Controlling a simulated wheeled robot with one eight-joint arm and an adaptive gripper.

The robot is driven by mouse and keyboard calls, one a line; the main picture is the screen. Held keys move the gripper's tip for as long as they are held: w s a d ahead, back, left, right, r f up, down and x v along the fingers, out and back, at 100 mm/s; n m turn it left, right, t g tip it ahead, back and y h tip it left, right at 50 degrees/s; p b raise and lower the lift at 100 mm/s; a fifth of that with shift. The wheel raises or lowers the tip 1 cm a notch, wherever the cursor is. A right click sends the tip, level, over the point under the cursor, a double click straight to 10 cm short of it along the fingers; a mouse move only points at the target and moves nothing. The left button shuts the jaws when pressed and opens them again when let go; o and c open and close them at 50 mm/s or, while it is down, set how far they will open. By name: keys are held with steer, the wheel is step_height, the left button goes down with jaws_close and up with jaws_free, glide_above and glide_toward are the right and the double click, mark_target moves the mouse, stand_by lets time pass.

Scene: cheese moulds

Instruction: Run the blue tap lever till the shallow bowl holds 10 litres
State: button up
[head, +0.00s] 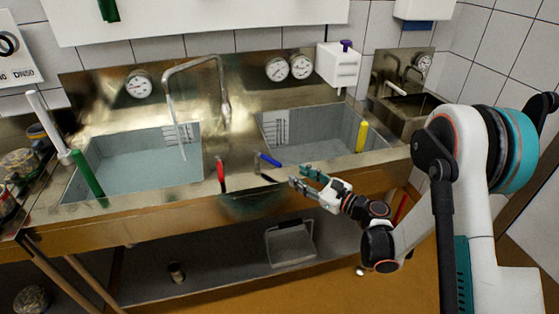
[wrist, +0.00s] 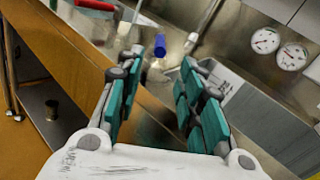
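The blue tap lever (head: 268,160) sticks out at the front rim between the two basins. In the wrist view the blue lever (wrist: 159,46) shows ahead, in line with the gap between my fingers. My gripper (head: 298,176) is open and empty, a little right of the lever and apart from it; its fingers also show in the wrist view (wrist: 162,62). The left basin (head: 145,165) has a bent spout (head: 192,62) over it and looks pale inside. The right basin (head: 310,145) has a scale on its wall. I cannot tell which is the shallow bowl or read any litres.
A red lever (head: 221,174) stands left of the blue one. A green tube (head: 87,175) and a yellow tube (head: 361,136) stand at the basins' edges. Round gauges (head: 289,68) are on the back panel. A clear container (head: 290,243) sits on the lower shelf.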

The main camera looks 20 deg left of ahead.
steer(key=b, duration=0.3)
glide_toward(260, 155)
steer(key=x, duration=0.5)
steer(key=shift+w+f, duration=0.35)
steer(key=shift+f, duration=0.05)
jaws_close()
